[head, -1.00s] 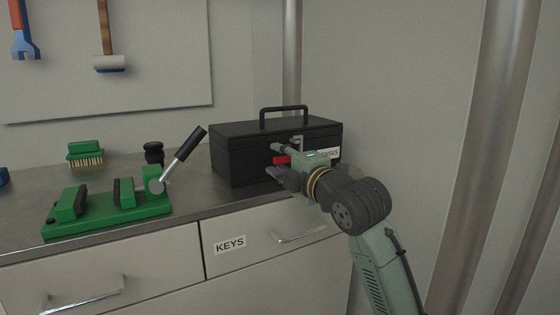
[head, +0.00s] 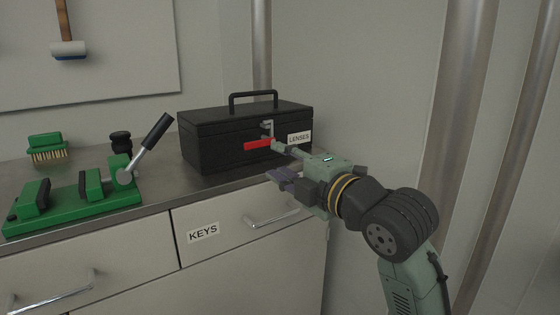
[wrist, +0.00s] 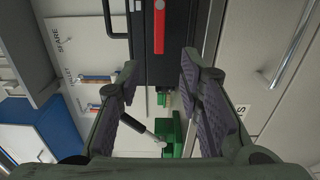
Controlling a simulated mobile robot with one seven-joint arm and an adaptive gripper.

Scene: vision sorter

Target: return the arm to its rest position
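My gripper (head: 281,164) is in front of the black toolbox, over the counter's front edge, with its two fingers spread and nothing between them. The wrist view also shows the gripper (wrist: 160,95) with its padded fingers wide apart. The black toolbox (head: 215,147), labelled LENSES, stands closed on the counter with its handle up. A red bar (head: 258,145) sits at the latch on its front; it shows in the wrist view too (wrist: 159,28). The fingers look apart from the toolbox.
A green vise-like fixture (head: 85,208) with a black lever stands on the counter (head: 165,185) at left. Behind it are a green brush (head: 46,147) and a small black knob (head: 121,142). A closed drawer labelled KEYS (head: 240,228) is below. The right side by the wall is clear.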

